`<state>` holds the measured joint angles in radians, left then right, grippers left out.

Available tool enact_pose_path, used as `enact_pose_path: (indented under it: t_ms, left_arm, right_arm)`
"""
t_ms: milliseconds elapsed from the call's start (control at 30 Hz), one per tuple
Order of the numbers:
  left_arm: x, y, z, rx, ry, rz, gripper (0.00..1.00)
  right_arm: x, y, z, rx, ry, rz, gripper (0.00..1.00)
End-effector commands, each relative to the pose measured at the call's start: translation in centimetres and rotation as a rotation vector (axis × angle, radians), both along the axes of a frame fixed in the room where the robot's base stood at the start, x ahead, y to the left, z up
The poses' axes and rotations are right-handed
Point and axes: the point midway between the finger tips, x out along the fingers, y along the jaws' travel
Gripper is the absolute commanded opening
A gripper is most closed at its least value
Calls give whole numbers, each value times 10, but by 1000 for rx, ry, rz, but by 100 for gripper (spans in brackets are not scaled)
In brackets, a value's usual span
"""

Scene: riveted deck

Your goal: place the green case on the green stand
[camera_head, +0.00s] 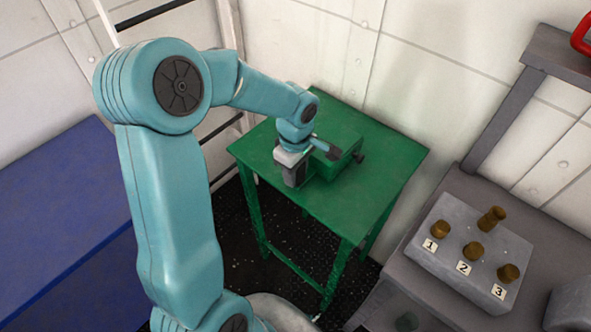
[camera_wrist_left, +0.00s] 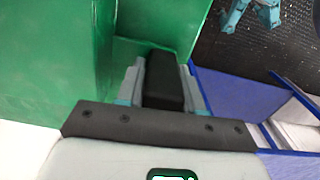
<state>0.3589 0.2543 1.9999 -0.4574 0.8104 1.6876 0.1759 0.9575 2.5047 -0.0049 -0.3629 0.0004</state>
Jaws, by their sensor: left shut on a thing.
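The green case (camera_head: 342,166) is at the middle of the green stand's top (camera_head: 392,160), on or just above it; I cannot tell if they touch. A dark knob sticks out of the case's right side. My left gripper (camera_head: 291,171) is at the case's left side, shut on its black handle. In the left wrist view, the black handle (camera_wrist_left: 165,80) sits between the two grey fingers of the left gripper (camera_wrist_left: 163,92), with green surfaces beyond. The arm and wrist hide part of the case. My right gripper is not in view.
A blue table (camera_head: 55,215) is at the left. A grey bench at the right bears a sloped box (camera_head: 455,285) with brown knobs and labels 1, 2 and 3. Pale riveted walls stand close behind the stand. The stand's front and right top is clear.

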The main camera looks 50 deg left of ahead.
Motion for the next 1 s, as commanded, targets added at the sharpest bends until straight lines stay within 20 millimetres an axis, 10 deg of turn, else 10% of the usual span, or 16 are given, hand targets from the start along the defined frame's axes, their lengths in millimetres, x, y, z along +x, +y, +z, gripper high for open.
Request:
enact_pose_path:
  t_ms: [167,200,267,667,1000]
  left_arm:
    - [1,0,-3,1,-4,0,0]
    - [0,0,-2,0,-1,0,49]
    - [0,0,-2,0,0,0,62]
    - [1,0,9,1,-3,1,62]
    - [1,0,85,2,-5,0,62]
  right_arm:
    - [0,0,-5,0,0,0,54]
    - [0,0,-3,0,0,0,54]
    - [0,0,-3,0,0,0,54]
    - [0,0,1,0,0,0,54]
    - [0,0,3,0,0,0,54]
